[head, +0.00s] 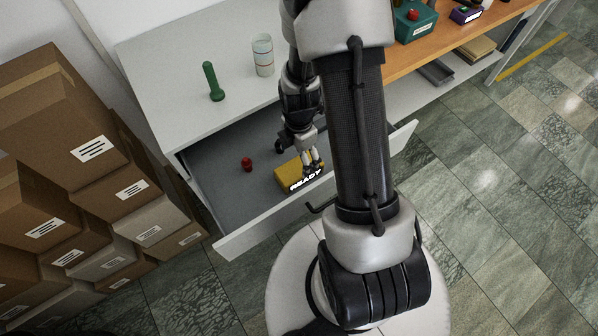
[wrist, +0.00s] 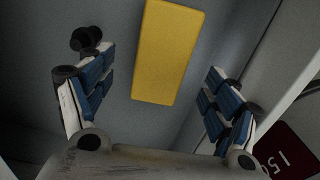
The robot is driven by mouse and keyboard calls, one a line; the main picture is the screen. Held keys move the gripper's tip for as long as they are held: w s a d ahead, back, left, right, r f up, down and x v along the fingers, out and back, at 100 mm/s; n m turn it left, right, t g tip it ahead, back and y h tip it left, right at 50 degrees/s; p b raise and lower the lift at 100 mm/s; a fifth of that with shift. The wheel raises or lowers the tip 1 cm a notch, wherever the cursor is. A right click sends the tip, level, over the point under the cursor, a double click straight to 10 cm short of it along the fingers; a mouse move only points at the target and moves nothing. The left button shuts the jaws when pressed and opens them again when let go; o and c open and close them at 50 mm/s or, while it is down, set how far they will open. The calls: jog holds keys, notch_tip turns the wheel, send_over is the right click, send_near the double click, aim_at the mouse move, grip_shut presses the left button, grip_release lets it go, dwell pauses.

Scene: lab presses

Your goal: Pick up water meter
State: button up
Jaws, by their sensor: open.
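A small red piece (head: 247,164) lies further left. I cannot tell for certain which of these is the water meter.
The open drawer (head: 230,247) has raised walls around these things. Above it, a worktop (head: 160,75) carries a green pestle-like piece (head: 212,82) and a striped glass (head: 263,56). Cardboard boxes (head: 60,120) are stacked at left. A dark red numbered surface (wrist: 290,152) shows at lower right.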

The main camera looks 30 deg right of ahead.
aim_at(299, 167)
notch_tip(299, 167, down, 6)
jog(key=shift+s+f+b, duration=0.15)
jog(key=shift+f+b, duration=0.1)
jog(key=shift+b, duration=0.7)
jog(key=shift+r, duration=0.1)
jog(key=shift+c, duration=0.6)
jog(key=c, duration=1.2)
jog(key=shift+c, duration=0.2)
jog(key=shift+r, duration=0.15)
